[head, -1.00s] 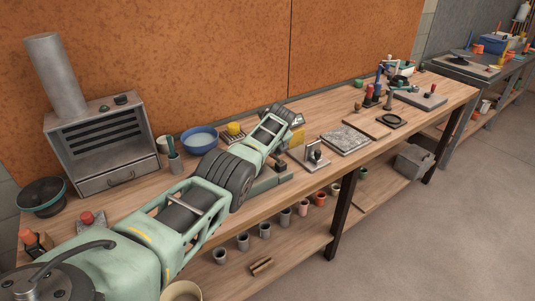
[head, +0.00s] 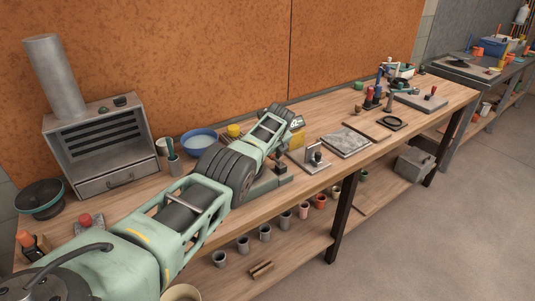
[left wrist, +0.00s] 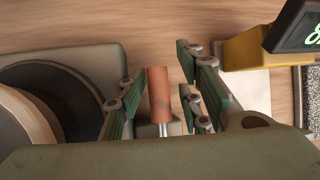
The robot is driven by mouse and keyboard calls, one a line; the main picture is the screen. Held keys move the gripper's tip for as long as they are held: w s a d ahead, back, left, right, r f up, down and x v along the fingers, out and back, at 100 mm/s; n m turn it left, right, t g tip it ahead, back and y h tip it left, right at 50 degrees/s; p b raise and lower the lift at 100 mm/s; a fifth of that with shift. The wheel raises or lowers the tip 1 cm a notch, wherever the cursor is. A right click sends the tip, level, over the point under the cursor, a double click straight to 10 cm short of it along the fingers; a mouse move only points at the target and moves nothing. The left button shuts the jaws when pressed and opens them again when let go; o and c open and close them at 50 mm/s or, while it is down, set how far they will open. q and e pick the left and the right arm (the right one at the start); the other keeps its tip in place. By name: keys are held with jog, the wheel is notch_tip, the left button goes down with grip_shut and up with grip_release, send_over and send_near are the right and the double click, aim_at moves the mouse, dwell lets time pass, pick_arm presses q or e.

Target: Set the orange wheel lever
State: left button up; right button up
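The orange lever handle (left wrist: 158,94) is a short upright-looking cylinder on a thin metal rod in the left wrist view. My left gripper (left wrist: 160,98) has its green-padded fingers apart, one on each side of the handle, with gaps showing on both sides. Beside it is a grey-green base (left wrist: 75,58) with a dark round wheel (left wrist: 62,95) at the left. In the head view part of a grey-green base (head: 268,181) shows beside my arm; my arm hides the lever and my left fingertips there. My right gripper is not in view.
A yellow object (left wrist: 245,48) and a dark panel with green marks (left wrist: 300,27) lie right of the gripper. On the bench (head: 235,215) stand a blue bowl (head: 199,141), a metal stand (head: 313,156) and a grey slab (head: 346,141). A kiln-like box (head: 104,147) is at left.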

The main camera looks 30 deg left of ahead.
pick_arm(q)
jog(key=shift+s, duration=0.1)
dwell(0.3)
jog(key=shift+s+d+r, duration=0.2)
jog(key=shift+r, duration=0.4)
jog(key=v, duration=0.6)
jog(key=shift+d+r, duration=0.15)
jog(key=shift+r, duration=0.1)
jog(key=shift+f, duration=0.1)
